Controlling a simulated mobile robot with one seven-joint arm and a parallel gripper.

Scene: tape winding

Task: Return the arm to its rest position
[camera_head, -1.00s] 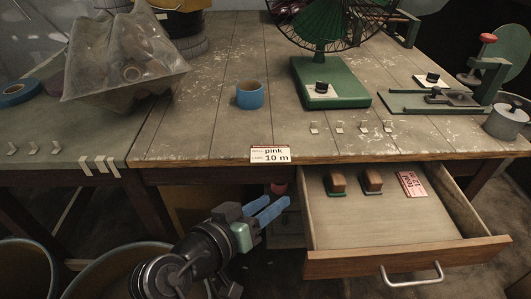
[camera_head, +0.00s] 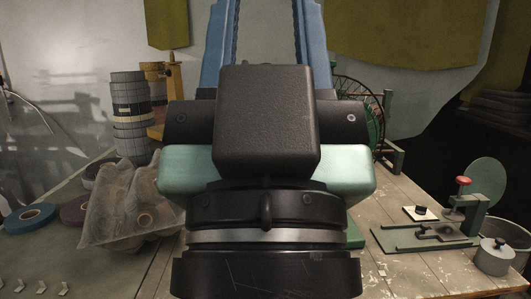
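My gripper (camera_head: 265,22) stands upright close in front of the head camera and fills the middle of the picture. Its two blue fingers point up, wide apart, and their tips run out of the top edge. Bare wall shows between the visible parts of the fingers, with nothing held there. The black and pale green gripper body hides the centre of the workbench (camera_head: 398,199) and most of the green wheel stand (camera_head: 372,120).
A crumpled translucent tray (camera_head: 128,212) and a blue tape roll (camera_head: 30,218) lie at left. Stacked rolls (camera_head: 130,115) stand behind. A green hand-cranked device (camera_head: 440,233) and a lidded metal pot (camera_head: 494,256) are at right.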

